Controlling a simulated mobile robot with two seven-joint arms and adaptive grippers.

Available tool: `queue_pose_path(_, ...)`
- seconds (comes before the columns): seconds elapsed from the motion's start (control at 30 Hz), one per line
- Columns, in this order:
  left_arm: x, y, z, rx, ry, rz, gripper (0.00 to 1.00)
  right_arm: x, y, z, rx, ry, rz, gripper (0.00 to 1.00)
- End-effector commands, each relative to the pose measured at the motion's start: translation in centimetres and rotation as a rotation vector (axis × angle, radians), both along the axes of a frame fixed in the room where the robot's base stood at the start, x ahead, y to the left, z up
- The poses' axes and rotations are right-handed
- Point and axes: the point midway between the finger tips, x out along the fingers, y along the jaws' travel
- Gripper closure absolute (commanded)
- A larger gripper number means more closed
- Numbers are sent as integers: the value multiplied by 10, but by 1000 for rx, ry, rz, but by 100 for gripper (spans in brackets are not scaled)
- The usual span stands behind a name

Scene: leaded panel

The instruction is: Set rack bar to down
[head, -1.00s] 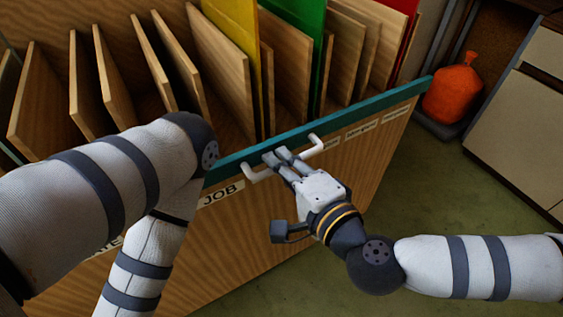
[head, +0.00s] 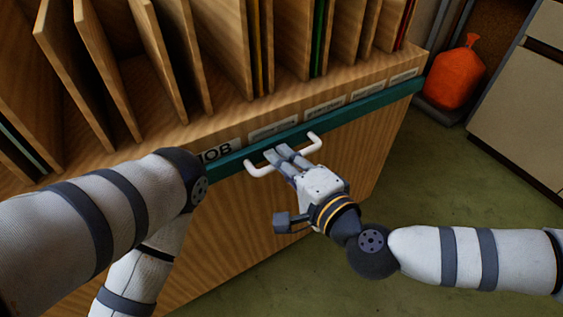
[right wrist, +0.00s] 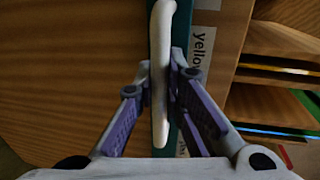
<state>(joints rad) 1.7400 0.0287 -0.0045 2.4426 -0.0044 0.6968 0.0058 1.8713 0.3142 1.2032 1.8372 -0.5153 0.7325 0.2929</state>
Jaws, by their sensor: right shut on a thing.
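The teal rack bar (head: 368,109) runs across the front of the wooden rack, now just below the row of labels on the front edge. A white handle (head: 259,170) sticks out from the bar. My right gripper (head: 279,156) is shut on the handle at its middle. In the right wrist view the handle (right wrist: 161,75) lies between the two fingers, with the teal bar (right wrist: 186,20) behind it. My left arm comes in from the left in the head view; its gripper is out of sight.
The wooden rack (head: 225,255) holds several upright boards and coloured sheets. A label reading JOB (head: 219,150) sits above the bar. Green floor (head: 440,190) is open on the right.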

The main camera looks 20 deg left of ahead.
Motion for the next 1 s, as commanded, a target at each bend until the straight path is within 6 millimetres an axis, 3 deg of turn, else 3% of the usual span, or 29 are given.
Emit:
queue_pose_path(0.03, 0, 0, 0, 0, 0, 0, 100, -3, -1, -8, -10, 14, 4, 100)
queue_pose_path(0.07, 0, 0, 0, 0, 0, 0, 100, -3, -1, -8, -9, 14, 4, 83)
queue_pose_path(0.1, 0, 0, 0, 0, 0, 0, 100, -3, -1, -8, -10, 14, 4, 80)
queue_pose_path(0.57, 0, 0, 0, 0, 1, 0, 100, -3, -3, -4, -5, 8, 1, 80)
queue_pose_path(0.67, 0, 0, 0, 0, 1, 0, 100, -12, -15, -1, -6, 9, 1, 80)
queue_pose_path(1.0, 0, 0, 0, 0, 1, 0, 100, -63, -81, 17, -6, 10, 0, 80)
